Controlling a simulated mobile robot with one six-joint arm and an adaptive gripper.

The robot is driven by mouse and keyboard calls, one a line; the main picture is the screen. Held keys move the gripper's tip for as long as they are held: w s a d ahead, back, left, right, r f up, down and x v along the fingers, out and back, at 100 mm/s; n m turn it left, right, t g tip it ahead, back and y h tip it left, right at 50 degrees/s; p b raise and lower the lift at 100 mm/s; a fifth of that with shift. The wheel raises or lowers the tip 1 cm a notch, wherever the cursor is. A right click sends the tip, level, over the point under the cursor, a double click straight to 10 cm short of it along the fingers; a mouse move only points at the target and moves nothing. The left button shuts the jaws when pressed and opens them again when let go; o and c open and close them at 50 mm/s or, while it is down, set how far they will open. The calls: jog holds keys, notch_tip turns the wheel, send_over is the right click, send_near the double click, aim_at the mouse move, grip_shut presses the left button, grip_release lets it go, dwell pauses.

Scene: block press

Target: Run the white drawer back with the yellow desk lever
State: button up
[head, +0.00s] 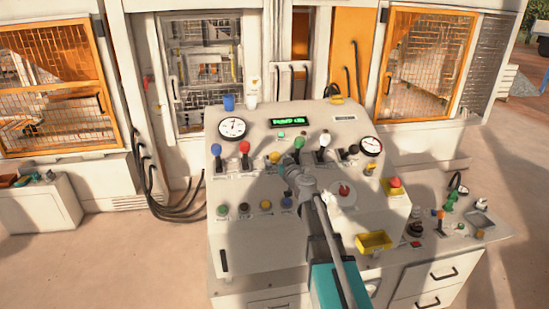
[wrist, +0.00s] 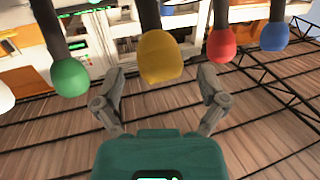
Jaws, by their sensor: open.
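The yellow desk lever (head: 274,157) stands in the row of levers on the desk console. In the wrist view its yellow knob (wrist: 160,55) hangs large and centred, in line with the gap between my fingers. My gripper (head: 287,165) is just beside the yellow lever in the head view and partly covers the console there. In the wrist view my gripper (wrist: 162,82) is open, one finger to each side of the yellow knob, with no clear contact. I cannot make out which part is the white drawer of the press.
Blue (head: 216,146) and red (head: 244,147) levers stand left of the yellow one, green (head: 298,143) and white (head: 323,139) ones right. The green knob (wrist: 70,77) and red knob (wrist: 221,45) flank it closely. A gauge (head: 233,129) and lit display (head: 289,122) sit behind.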

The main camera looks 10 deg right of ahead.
jog(key=shift+x, duration=1.45)
